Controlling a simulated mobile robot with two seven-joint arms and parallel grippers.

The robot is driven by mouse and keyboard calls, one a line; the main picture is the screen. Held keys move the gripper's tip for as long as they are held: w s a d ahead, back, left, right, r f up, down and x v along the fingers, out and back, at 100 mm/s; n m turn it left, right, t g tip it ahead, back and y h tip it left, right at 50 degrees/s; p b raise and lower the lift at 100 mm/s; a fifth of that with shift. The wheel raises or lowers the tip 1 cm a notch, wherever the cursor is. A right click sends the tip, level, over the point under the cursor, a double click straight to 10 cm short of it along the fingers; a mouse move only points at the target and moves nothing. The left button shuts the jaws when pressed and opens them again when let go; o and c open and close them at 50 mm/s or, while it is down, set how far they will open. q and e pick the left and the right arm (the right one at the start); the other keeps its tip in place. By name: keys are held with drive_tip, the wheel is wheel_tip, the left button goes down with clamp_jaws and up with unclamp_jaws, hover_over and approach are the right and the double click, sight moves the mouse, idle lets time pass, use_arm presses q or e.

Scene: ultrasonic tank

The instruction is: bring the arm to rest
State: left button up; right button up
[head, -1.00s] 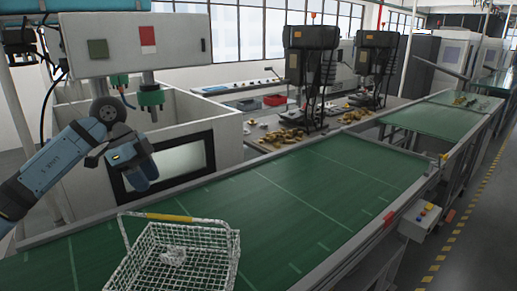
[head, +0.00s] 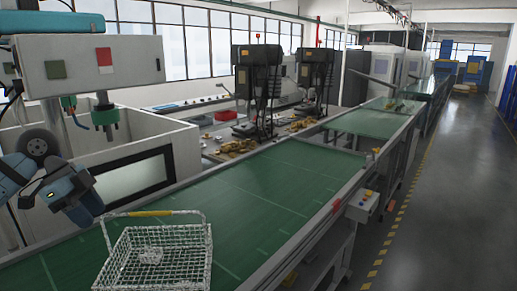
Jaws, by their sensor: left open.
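My left arm (head: 14,176) comes in from the left edge, bent, with a dark round joint. Its gripper (head: 85,210) hangs low at the left, in front of the white tank's wall and near the left end of its dark-framed window. The sensed end is small and partly turned away, and I see nothing held in it. A white wire basket (head: 155,262) with a yellow handle bar stands upright on the green conveyor, right of and below the gripper and apart from it. Something pale lies inside the basket. My right gripper is not in view.
The white tank (head: 135,140) stands behind the arm, with a control box (head: 85,62) above it. The green conveyor (head: 260,190) runs away to the right, mostly bare. Drill presses (head: 257,85) stand behind it. A small button box (head: 362,205) is on its right side. The right aisle is clear.

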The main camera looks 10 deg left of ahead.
use_arm(q)
drive_tip(key=w+d+t+h, duration=0.1)
drive_tip(key=d+t+h, duration=1.1)
drive_tip(key=d, duration=0.8)
drive_tip(key=s+a+f+n+t+y, duration=0.1)
drive_tip(key=s+a+f+n+y, duration=0.2)
drive_tip(key=f+n+y, duration=0.55)
drive_tip(key=s+a+f+n+t+y, duration=0.1)
drive_tip(key=s+a+f+n+y, duration=0.15)
drive_tip(key=f+n+y, duration=0.6)
drive_tip(key=s+d+f+m+g, duration=0.25)
drive_tip(key=s+f+g, duration=0.35)
drive_tip(key=s, duration=0.4)
drive_tip(key=s+d+f+m+g, duration=0.2)
drive_tip(key=s+d+f+g, duration=0.1)
drive_tip(key=s+f+g, duration=0.5)
drive_tip(key=w+d+f+t+h, duration=0.1)
drive_tip(key=w+d+f+t, duration=0.1)
drive_tip(key=d+f+t, duration=0.1)
drive_tip(key=w+d+f+t+h+p, duration=0.1)
drive_tip(key=w+d+f+t+h, duration=0.1)
drive_tip(key=f+t, duration=0.4)
drive_tip(key=shift+w+d+f+t, duration=0.3)
drive_tip(key=shift+w+d+f, duration=0.25)
drive_tip(key=shift+d+f, duration=0.4)
drive_tip(key=shift+w+d+m, duration=0.1)
drive_tip(key=shift+m, duration=0.25)
